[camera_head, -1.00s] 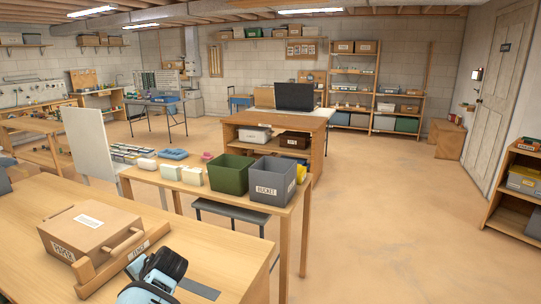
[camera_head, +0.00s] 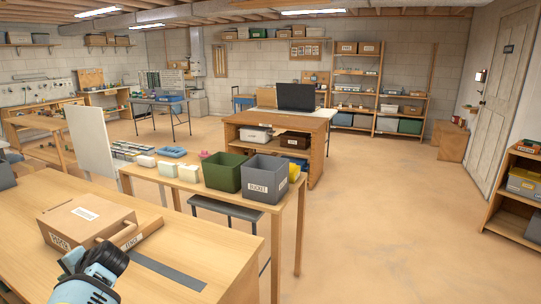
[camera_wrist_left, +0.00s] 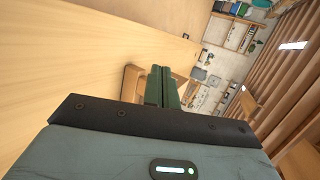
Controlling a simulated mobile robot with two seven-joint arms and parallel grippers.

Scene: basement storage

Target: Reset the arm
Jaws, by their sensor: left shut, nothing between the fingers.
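My left gripper (camera_wrist_left: 160,87) shows in the left wrist view as two dark green fingers side by side, closed together with nothing between them. It is beside a pale wooden surface that fills the left of that view. In the head view, part of my arm, pale blue and black, comes in at the bottom left. It overlaps the front table (camera_head: 205,250) and the lower side of the cardboard box. The gripper fingers cannot be made out there. My right gripper is in neither view.
A cardboard box (camera_head: 85,218) with a wooden bar labelled FENCE (camera_head: 132,243) and a dark strip (camera_head: 168,270) lie on the front table. A green bin (camera_head: 222,174) and a grey bucket (camera_head: 263,180) stand on the table behind. The floor to the right is clear.

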